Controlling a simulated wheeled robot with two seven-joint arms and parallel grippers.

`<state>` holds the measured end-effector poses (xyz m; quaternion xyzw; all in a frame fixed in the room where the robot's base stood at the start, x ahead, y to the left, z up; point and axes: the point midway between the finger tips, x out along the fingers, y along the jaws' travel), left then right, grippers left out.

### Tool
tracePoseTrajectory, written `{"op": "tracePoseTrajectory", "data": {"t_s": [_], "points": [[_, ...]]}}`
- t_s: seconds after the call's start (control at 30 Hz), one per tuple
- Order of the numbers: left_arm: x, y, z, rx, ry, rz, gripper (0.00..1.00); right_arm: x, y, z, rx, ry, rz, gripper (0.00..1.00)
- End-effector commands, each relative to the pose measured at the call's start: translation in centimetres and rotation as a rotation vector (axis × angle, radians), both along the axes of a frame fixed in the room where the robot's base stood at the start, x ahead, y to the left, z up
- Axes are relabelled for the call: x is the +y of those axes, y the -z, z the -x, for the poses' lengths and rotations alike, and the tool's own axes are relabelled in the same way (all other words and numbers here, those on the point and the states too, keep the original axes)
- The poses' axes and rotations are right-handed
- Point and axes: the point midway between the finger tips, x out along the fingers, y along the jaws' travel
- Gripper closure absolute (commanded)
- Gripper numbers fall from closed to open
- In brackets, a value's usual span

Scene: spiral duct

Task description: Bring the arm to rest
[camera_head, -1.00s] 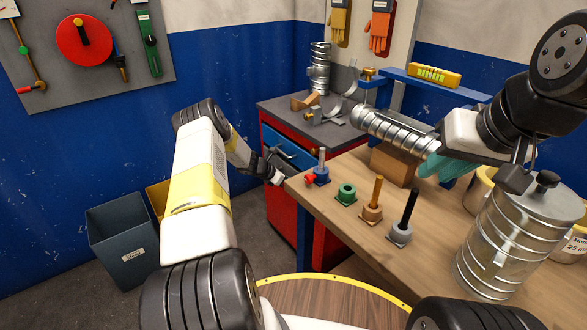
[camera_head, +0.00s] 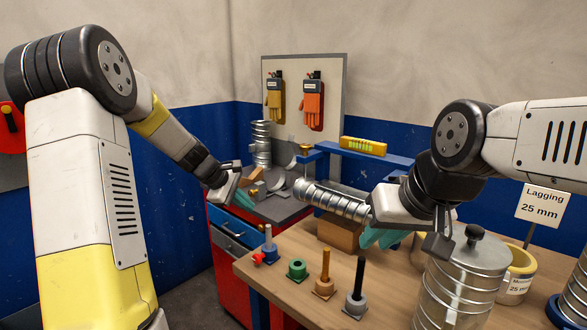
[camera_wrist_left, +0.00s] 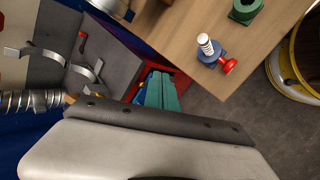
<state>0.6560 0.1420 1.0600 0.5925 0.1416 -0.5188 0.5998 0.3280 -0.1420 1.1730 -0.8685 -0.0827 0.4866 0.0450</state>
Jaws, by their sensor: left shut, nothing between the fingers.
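My left gripper (camera_head: 226,186) is in front of the red tool cabinet (camera_head: 226,285), near its grey top, with no object in it. In the left wrist view its two teal fingers (camera_wrist_left: 162,92) lie side by side, shut. My right gripper (camera_head: 398,206) is at the right end of a spiral metal duct (camera_head: 330,199) above the workbench (camera_head: 290,248).
On the bench stand a blue fitting with a red handle (camera_head: 268,246), a green ring (camera_head: 297,269), two posts on bases, a brown block (camera_head: 340,233) and a large metal canister (camera_head: 460,285). Metal straps and a block lie on the cabinet top. Open floor shows left of the cabinet.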

Motion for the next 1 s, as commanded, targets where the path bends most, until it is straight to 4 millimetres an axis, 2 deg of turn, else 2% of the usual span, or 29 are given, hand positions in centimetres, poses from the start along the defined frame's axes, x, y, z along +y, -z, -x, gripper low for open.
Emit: {"op": "tracePoseTrajectory", "data": {"t_s": [0.03,0.1,0.3,0.43,0.6,0.7,0.8,1.0], "points": [[-0.7,-2.4,2.1,-0.041,0.071,-0.054,1.00,0.0,0.0,0.0,0.000,0.000,0.000,0.78],[-1.3,-4.8,5.0,-0.091,0.168,-0.134,1.00,0.0,0.0,0.0,0.000,0.000,0.000,0.78],[-2.2,-9.8,13.9,-0.223,0.436,-0.355,1.00,0.0,0.0,0.0,0.000,0.000,0.000,0.78],[-2.1,-11.5,19.9,-0.303,0.597,-0.495,1.00,0.0,0.0,0.0,0.000,0.000,0.000,0.78],[-1.3,-12.2,26.9,-0.395,0.784,-0.665,1.00,0.0,0.0,0.0,0.000,0.000,0.000,0.78],[-0.7,-11.9,29.8,-0.433,0.864,-0.741,1.00,0.0,0.0,0.0,0.000,0.000,0.000,0.78],[-0.3,-11.6,31.6,-0.458,0.918,-0.794,1.00,0.0,0.0,0.0,0.000,0.000,0.000,0.78],[0.0,-11.2,32.7,-0.471,0.952,-0.826,1.00,0.0,0.0,0.0,0.000,0.000,0.000,0.78]]}}
